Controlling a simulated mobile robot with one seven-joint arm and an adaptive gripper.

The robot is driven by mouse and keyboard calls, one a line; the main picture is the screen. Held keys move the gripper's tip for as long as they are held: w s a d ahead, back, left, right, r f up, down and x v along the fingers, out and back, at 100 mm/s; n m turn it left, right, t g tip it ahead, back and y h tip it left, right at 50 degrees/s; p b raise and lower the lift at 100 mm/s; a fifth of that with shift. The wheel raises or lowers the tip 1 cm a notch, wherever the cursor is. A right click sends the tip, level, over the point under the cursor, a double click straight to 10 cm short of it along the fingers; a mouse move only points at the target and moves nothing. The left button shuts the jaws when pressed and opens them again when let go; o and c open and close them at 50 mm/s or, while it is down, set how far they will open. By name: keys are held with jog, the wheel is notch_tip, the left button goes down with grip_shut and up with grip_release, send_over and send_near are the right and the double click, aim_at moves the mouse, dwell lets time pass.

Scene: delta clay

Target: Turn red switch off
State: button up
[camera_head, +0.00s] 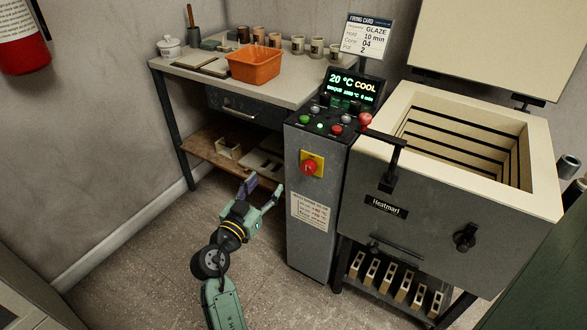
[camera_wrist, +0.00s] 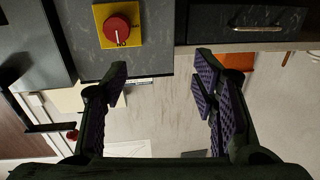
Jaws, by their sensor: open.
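The red switch (camera_head: 310,167) is a round red knob on a yellow square plate, on the front of the grey control pedestal (camera_head: 308,215). In the wrist view the red switch (camera_wrist: 117,30) appears at the top left with a white mark on its face; the picture there is upside down. My gripper (camera_head: 262,190) is open and empty, to the left of the pedestal and a little lower than the switch. It is apart from the switch. In the wrist view my gripper's fingers (camera_wrist: 160,85) are spread wide with nothing between them.
A kiln (camera_head: 385,215) with its lid raised stands right of the pedestal. A worktable (camera_head: 205,85) with an orange bin (camera_head: 254,66) and several cups stands behind, with a lower shelf (camera_head: 205,150). The floor in front is clear.

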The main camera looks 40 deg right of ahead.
aim_at(306, 171)
jog(key=d+p, duration=0.1)
jog(key=d, duration=0.3)
jog(key=d+f+g+p, duration=0.1)
jog(key=d, duration=0.4)
jog(key=d+f+m+g+p, duration=0.1)
jog(key=d, duration=0.3)
jog(key=shift+w+d+h, duration=0.2)
jog(key=shift+d+h, duration=0.1)
jog(key=shift+h, duration=0.1)
jog(key=shift+c, duration=0.3)
jog(key=c, duration=1.1)
